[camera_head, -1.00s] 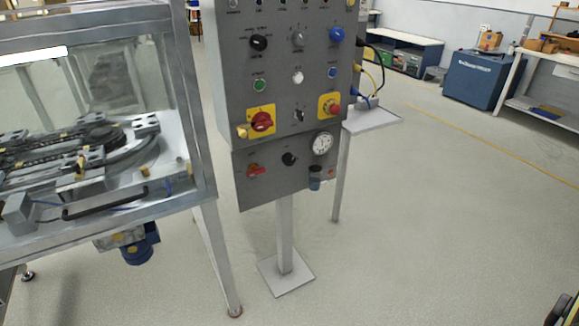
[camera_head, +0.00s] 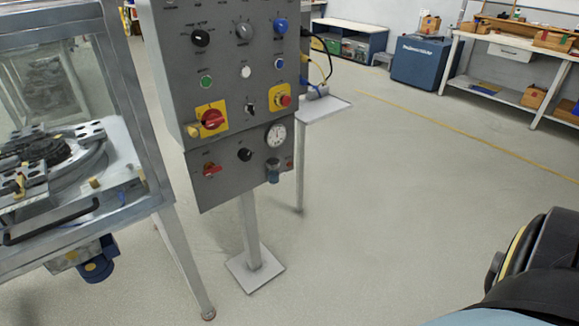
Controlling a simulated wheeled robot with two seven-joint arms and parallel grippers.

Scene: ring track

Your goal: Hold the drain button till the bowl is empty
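The grey control panel (camera_head: 225,90) stands on a post left of the middle. On its lower box a small bluish bowl (camera_head: 272,171) hangs under a round white gauge (camera_head: 275,134). The bowl is too small in view to tell its liquid level. A tiny red spot (camera_head: 289,163) shows to the right of the bowl; I cannot tell whether it is the drain button. Part of my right arm shows at the lower right, well away from the panel. Neither gripper is in view, and nothing touches the panel.
A glass-sided machine frame (camera_head: 150,150) with a ring track stands close on the left. A small grey shelf (camera_head: 325,108) with cables sits right of the panel. The post's base plate (camera_head: 255,268) rests on the floor. Open floor lies in the middle and right.

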